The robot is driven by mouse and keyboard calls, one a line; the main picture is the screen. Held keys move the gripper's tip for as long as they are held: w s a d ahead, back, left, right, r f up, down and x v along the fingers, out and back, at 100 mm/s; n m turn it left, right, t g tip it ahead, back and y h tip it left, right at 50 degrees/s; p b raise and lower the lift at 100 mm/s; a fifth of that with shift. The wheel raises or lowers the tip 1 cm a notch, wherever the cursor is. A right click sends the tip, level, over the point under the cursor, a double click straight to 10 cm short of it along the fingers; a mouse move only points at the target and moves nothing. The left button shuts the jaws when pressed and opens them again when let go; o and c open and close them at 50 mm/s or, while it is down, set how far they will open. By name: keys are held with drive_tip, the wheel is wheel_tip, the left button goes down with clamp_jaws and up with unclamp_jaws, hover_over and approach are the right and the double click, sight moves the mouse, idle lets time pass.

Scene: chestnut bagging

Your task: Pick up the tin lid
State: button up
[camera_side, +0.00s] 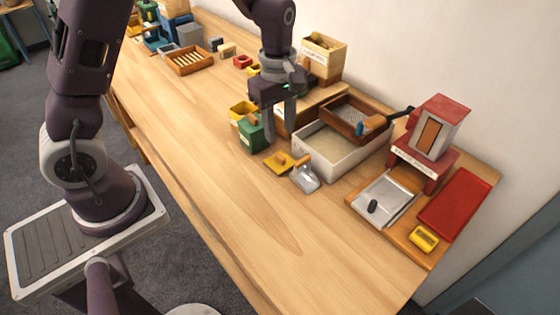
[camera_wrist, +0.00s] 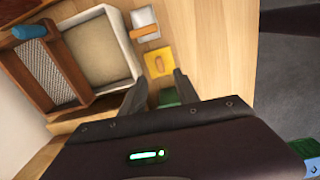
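The tin lid, a yellow square plate with a small brown knob (camera_side: 279,162), lies flat on the table in front of the light box. It also shows in the wrist view (camera_wrist: 158,63), just beyond my fingertips. My gripper (camera_side: 281,140) points down above the table behind the lid, its two fingers (camera_wrist: 158,84) apart with nothing held between them. A green tin (camera_side: 253,133) stands left of the lid, close to my fingers. In the wrist view only a bit of green (camera_wrist: 168,97) shows, the rest hidden by my gripper.
A metal scoop (camera_side: 305,178) lies right of the lid. The light box (camera_side: 335,170), with a brown sieve tray (camera_side: 352,115) at its back, stands behind. The table's front is clear.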

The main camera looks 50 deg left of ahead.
sight(280, 156)
drive_tip(key=shift+n, duration=0.3)
wheel_tip(280, 156, down, 8)
drive_tip(key=shift+w+f, duration=0.15)
drive_tip(key=shift+f, duration=0.1)
clamp_jaws()
